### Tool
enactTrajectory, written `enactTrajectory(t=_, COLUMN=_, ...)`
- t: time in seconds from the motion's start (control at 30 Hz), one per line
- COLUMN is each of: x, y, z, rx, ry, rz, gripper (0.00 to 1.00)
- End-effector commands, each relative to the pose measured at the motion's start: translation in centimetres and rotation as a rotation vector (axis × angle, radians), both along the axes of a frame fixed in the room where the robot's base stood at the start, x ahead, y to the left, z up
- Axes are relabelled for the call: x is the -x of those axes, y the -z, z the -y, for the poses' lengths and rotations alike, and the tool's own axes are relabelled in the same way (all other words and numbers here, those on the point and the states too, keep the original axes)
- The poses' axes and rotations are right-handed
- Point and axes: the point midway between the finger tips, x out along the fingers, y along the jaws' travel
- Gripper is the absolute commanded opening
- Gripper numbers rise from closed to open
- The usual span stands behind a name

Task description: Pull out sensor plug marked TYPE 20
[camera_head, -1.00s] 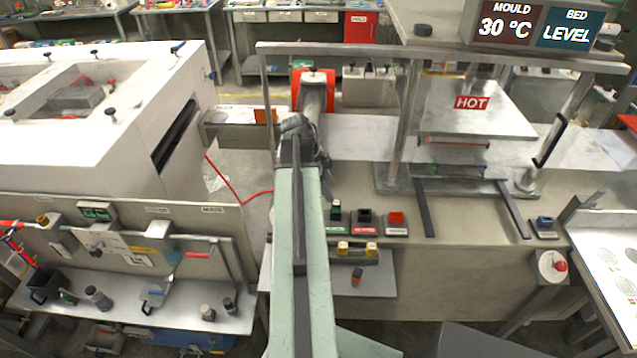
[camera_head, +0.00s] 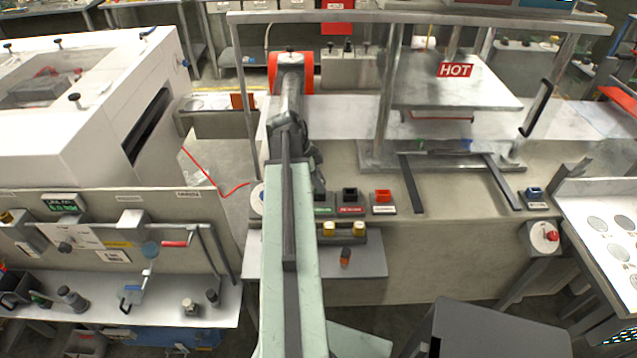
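A row of small sockets or plugs stands on the bench just right of my arm: a black one (camera_head: 350,194) with a red label and a red one (camera_head: 383,196) with a pale label. Left of them a green label (camera_head: 323,210) shows, and the piece above it is hidden behind my gripper. My gripper (camera_head: 319,188) points down there, partly hidden by my arm. Its fingers are too small and dark to tell open from shut, or whether they touch anything. The marking TYPE 20 cannot be read on any piece.
Two yellow-topped pieces (camera_head: 343,230) and an orange-black piece (camera_head: 345,257) are in front on a lower shelf (camera_head: 371,266). The press with the HOT sign (camera_head: 455,70) and its metal frame stand behind right. A blue piece (camera_head: 535,193) sits farther right.

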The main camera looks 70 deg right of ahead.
Motion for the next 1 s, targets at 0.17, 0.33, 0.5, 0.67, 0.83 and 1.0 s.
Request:
enactTrajectory(t=0.17, x=0.0, y=0.0, z=0.0, rx=0.0, ry=-0.001, rz=0.0, gripper=0.0)
enactTrajectory(t=0.33, x=-0.1, y=-0.3, z=0.0, rx=0.0, ry=-0.001, rz=0.0, gripper=0.0)
enactTrajectory(t=0.5, x=-0.1, y=-0.7, z=0.0, rx=0.001, ry=-0.002, rz=-0.001, gripper=0.0)
enactTrajectory(t=0.67, x=-0.1, y=-0.9, z=0.0, rx=0.0, ry=-0.002, rz=0.0, gripper=0.0)
enactTrajectory(t=0.83, x=-0.1, y=-0.8, z=0.0, rx=0.0, ry=-0.002, rz=0.0, gripper=0.0)
enactTrajectory(t=1.0, x=-0.1, y=-1.1, z=-0.1, rx=0.0, ry=-0.003, rz=0.0, gripper=0.0)
